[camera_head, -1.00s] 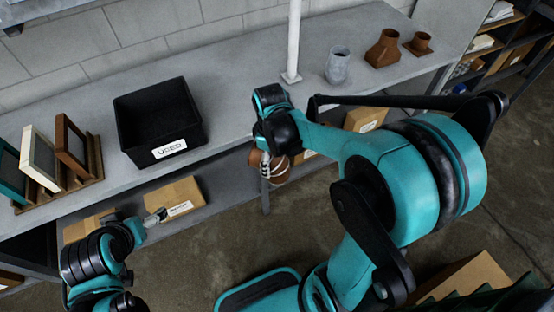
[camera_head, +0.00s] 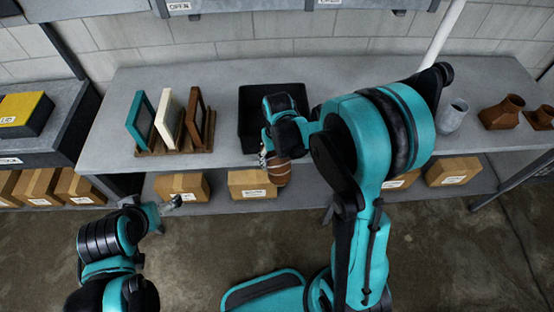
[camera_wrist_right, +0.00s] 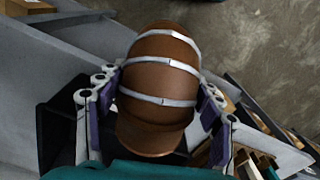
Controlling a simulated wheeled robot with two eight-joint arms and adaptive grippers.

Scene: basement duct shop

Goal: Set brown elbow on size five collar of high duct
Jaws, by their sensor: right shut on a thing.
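The brown elbow (camera_head: 277,172) has pale bands around it. It hangs in my right gripper (camera_head: 267,160), in front of the bench edge. In the right wrist view the elbow (camera_wrist_right: 160,85) fills the space between the two fingers, which are shut on its sides. My left gripper (camera_head: 172,205) is low at the left, apart from the elbow, in front of the lower shelf; its jaws are too small to read. I cannot make out a high duct or a collar marked size five.
The bench (camera_head: 225,120) holds a rack of framed panels (camera_head: 168,140), a black bin (camera_head: 258,92) partly behind my right arm, a grey collar (camera_head: 453,117) and brown fittings (camera_head: 502,112). Cardboard boxes (camera_head: 252,184) sit on the lower shelf. A white pole (camera_head: 444,40) rises behind.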

